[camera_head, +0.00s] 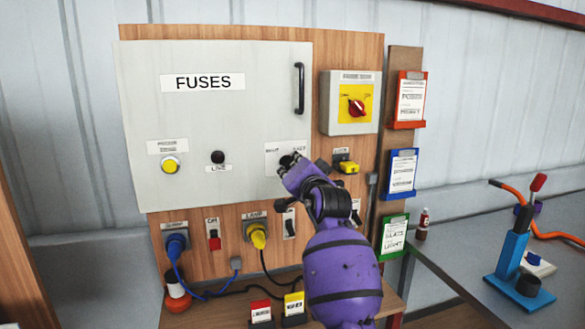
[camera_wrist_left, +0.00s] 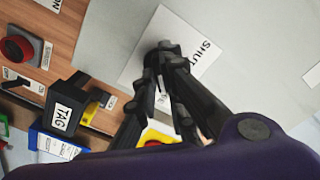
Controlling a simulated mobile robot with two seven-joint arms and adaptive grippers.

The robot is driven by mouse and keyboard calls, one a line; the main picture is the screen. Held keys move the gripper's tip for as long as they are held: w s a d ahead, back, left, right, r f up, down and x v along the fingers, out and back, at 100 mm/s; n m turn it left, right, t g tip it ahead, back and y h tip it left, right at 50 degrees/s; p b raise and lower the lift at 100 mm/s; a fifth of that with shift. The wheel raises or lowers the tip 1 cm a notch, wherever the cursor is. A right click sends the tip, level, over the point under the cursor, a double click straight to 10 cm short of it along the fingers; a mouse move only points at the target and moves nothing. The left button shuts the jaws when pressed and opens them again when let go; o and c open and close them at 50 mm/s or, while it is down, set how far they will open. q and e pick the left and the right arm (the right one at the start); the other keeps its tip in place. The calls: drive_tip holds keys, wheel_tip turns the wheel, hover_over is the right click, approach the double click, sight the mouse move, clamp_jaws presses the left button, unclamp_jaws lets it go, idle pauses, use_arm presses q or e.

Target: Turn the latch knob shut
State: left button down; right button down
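The grey fuse cabinet door (camera_head: 225,115) is flat against the wooden board. A white label (camera_head: 272,151) at its lower right marks the latch; "SHUT" is readable on it in the wrist view (camera_wrist_left: 205,52). The dark latch knob (camera_wrist_left: 158,56) is at this label, mostly covered by my fingertips. My left gripper (camera_head: 290,163), on the purple arm, reaches the knob from the lower right. In the wrist view its black fingers (camera_wrist_left: 161,75) converge with a narrow gap and appear closed on the knob. The knob's exact angle is hidden. My right gripper is not in view.
A black door handle (camera_head: 299,88) and a red rotary switch (camera_head: 356,107) are above and right of the arm. Plugs with cables (camera_head: 257,235) hang below the door. Coloured clipboards (camera_head: 408,100) are to the right. A blue stand (camera_head: 512,255) is on the side table.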

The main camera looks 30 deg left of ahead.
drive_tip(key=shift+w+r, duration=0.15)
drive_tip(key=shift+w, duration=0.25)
